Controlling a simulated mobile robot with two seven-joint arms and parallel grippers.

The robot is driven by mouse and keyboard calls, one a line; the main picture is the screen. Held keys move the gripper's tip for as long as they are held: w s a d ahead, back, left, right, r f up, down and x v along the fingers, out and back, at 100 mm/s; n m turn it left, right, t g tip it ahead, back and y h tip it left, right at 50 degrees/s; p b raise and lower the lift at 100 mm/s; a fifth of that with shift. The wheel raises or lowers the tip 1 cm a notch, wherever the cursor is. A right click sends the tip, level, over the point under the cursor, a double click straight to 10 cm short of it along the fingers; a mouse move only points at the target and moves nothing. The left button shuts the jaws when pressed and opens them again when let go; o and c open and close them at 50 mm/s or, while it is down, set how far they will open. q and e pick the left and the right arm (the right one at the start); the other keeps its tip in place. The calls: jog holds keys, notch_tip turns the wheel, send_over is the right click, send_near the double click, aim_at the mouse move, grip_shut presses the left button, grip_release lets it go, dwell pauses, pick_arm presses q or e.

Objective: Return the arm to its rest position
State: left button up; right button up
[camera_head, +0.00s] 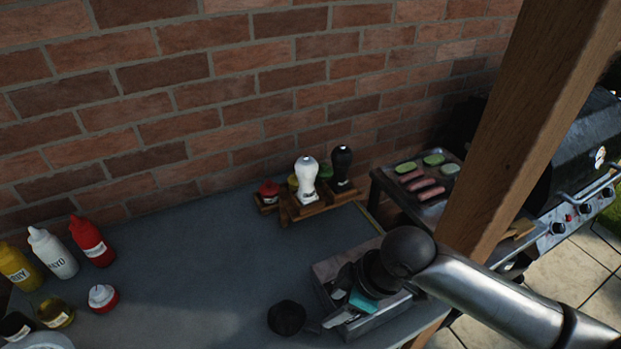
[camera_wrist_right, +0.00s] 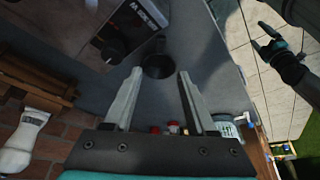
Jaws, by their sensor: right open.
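My right arm comes in from the right in the head view. The black cup (camera_wrist_right: 158,66) shows beyond the fingertips. My left gripper (camera_wrist_right: 262,36) shows small at the top right of the wrist view, its prongs apart and empty, over the paving. It is not in the head view.
A wooden rack (camera_head: 305,208) with white and black shakers stands by the brick wall. Sauce bottles (camera_head: 92,240) and jars stand at the left. A wooden post (camera_head: 510,140) and the grill (camera_head: 585,150) are at the right. The middle of the table is clear.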

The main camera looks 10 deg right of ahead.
jog(key=s+a+m+t, duration=0.2)
jog(key=s+a+m, duration=0.1)
jog(key=s, duration=0.1)
jog(key=s+d+f+m+h, duration=0.2)
jog(key=s+d+m+h, duration=0.2)
jog(key=s+d+m, duration=0.5)
notch_tip(320, 180, down, 30)
jog(key=s+f+n+g+b, duration=0.1)
jog(key=n+g+b, duration=0.1)
jog(key=b, duration=0.7)
jog(key=s+d+f+b, duration=0.1)
jog(key=s+f+b, duration=0.3)
jog(key=s+f, duration=0.3)
jog(key=s+d+f+g+b, duration=0.1)
jog(key=s+f, duration=0.6)
jog(key=f, duration=0.7)
jog(key=d+b, duration=0.1)
jog(key=b, duration=0.1)
jog(key=shift+s+d+b, duration=0.2)
jog(key=shift+s+b, duration=0.15)
jog(key=shift+b, duration=0.05)
